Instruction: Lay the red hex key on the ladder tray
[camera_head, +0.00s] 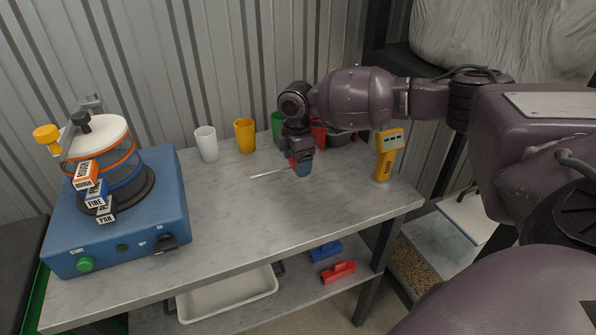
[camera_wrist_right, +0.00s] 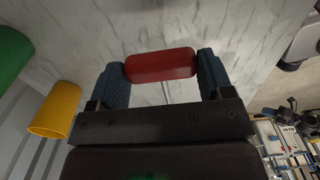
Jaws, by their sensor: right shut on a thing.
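The red hex key (camera_head: 270,174) is in my right gripper (camera_head: 301,168), its thin metal shaft pointing left, a little above the grey bench top as far as I can tell. In the right wrist view its red handle (camera_wrist_right: 160,66) lies crosswise between the two blue fingers of the right gripper (camera_wrist_right: 163,72), which are shut on it. The shaft is mostly hidden there behind the gripper body. I cannot make out a ladder tray for certain in either view. My left gripper is not in view.
A blue sieve shaker (camera_head: 120,236) fills the bench's left end. White (camera_head: 206,143) and yellow (camera_head: 245,136) cups stand along the back; green and red ones are partly hidden by my arm. A yellow meter (camera_head: 388,155) stands at right. The bench's middle front is clear. A white tray (camera_head: 228,297) sits below.

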